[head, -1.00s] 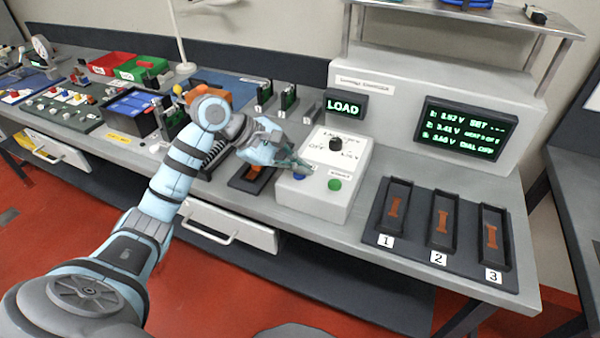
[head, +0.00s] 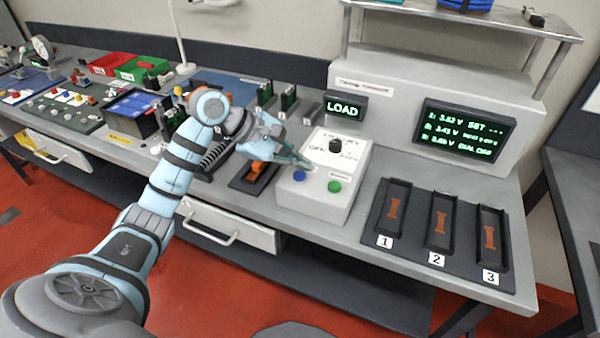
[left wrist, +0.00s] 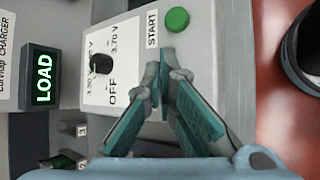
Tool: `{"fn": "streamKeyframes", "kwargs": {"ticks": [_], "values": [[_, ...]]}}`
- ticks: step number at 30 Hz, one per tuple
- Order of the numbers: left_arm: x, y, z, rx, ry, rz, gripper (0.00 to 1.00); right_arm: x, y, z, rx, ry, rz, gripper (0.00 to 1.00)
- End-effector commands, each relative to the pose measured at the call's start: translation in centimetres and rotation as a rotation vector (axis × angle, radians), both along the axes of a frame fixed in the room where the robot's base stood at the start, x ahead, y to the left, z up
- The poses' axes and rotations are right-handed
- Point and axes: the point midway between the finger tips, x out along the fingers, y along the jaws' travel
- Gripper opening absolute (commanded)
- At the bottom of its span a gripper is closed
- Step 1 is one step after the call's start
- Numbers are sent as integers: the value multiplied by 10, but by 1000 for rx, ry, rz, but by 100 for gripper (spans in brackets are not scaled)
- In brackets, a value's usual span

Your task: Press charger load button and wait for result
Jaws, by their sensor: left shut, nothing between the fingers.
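The charger box (head: 318,207) has a white panel with a black dial (head: 336,144), a blue button (head: 299,176) and a green button (head: 334,186). My left gripper (head: 307,165) is shut and empty, its tips just above and behind the blue button, apparently clear of it. In the left wrist view my left gripper (left wrist: 166,68) hides the blue button; the green button (left wrist: 178,20) by the START label and the dial (left wrist: 101,63) show. A sign (head: 343,106) reads LOAD, also in the left wrist view (left wrist: 41,79). The display (head: 464,130) shows several green lines, partly legible. My right gripper is out of view.
A dark tray (head: 409,249) with three numbered slots, each holding an orange-brown strip, lies right of the charger box. A dark holder with an orange piece (head: 257,168) lies left of it. A metal shelf (head: 470,22) stands above. Red and green bins sit far left.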

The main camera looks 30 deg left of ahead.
Motion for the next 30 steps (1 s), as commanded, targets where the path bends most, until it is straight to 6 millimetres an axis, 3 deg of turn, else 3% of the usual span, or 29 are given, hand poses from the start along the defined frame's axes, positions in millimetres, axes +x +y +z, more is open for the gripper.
{"fn": "streamKeyframes", "kwargs": {"ticks": [16,30], "values": [[0,0,49,-1,0,-1,0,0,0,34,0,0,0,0],[0,0,50,0,0,0,0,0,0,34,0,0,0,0]]}}
